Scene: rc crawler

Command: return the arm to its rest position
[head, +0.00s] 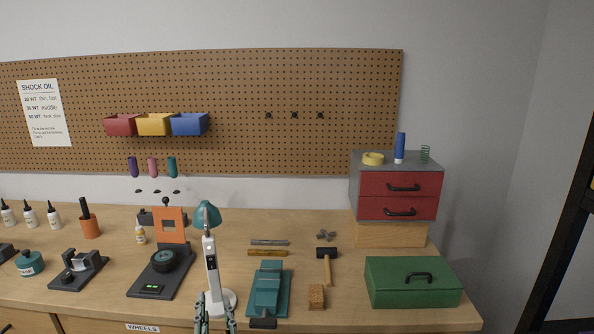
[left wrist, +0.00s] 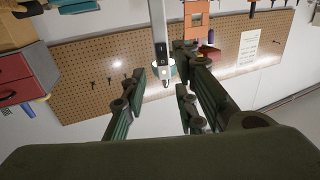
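My left gripper (head: 215,312) shows at the bottom edge of the head view, in front of the white lamp. Its fingers stand apart with nothing between them. In the left wrist view the same gripper (left wrist: 160,85) is open and empty, its fingers spread to both sides. Most of the left arm lies below the head view. My right gripper is in neither view.
The workbench (head: 330,225) holds a white lamp with a teal shade (head: 207,215), a teal vise (head: 268,288), a wheel stand (head: 170,225), a mallet (head: 327,265), a green toolbox (head: 412,282) and red drawers (head: 399,185). A pegboard (head: 300,90) hangs behind.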

